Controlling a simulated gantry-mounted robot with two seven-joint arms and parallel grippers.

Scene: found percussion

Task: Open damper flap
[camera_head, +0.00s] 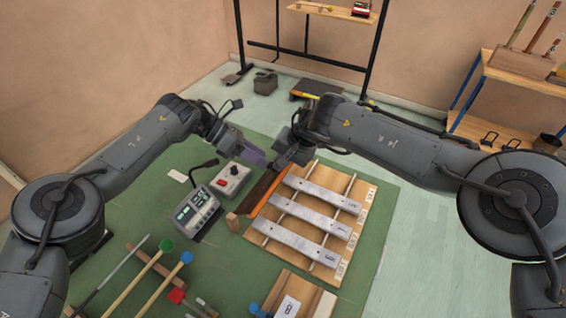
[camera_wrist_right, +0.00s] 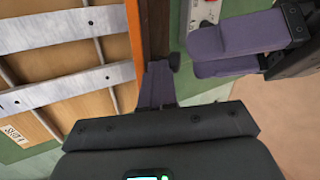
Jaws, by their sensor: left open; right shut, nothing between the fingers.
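The damper flap appears to be the long orange-brown wooden strip (camera_head: 262,192) along the left side of the metal-bar instrument (camera_head: 312,222). In the right wrist view the strip (camera_wrist_right: 136,28) runs up from my right fingers. My right gripper (camera_head: 280,162) is shut and empty at the strip's far end; its purple fingers (camera_wrist_right: 157,82) are together there. I cannot tell whether they touch the strip. My left gripper (camera_head: 256,156) is just left of it, and its two parted purple fingers (camera_wrist_right: 198,54) are open and empty in the right wrist view.
A control box with a red button (camera_head: 231,180) and a grey device with a display (camera_head: 195,211) stand left of the instrument. Several mallets (camera_head: 160,285) lie at the front left. A separate bar block (camera_head: 290,298) is at the front. The green mat (camera_head: 365,265) is clear at right.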

